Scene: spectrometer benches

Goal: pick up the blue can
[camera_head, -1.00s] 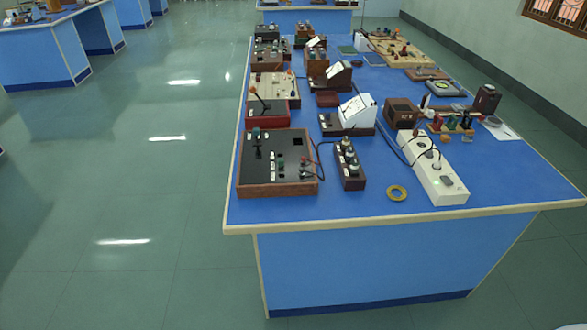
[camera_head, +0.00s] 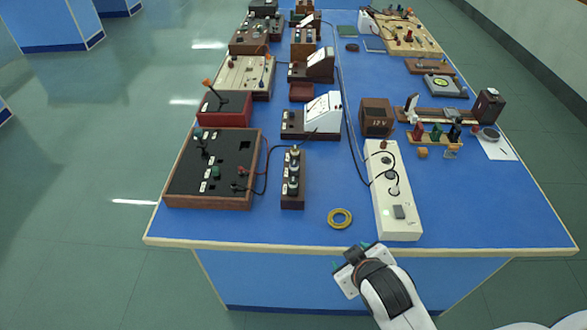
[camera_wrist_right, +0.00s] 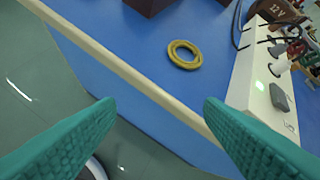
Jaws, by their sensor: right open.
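I make out no blue can in either current view. My right gripper (camera_head: 350,256) is just off the front edge of the blue bench (camera_head: 255,225), at the lower right of the head view. In the right wrist view its two green fingers (camera_wrist_right: 160,106) are wide apart with nothing between them. They point toward the bench's pale front edge. My left gripper is not in view.
A yellow ring (camera_head: 340,218) lies near the front edge.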

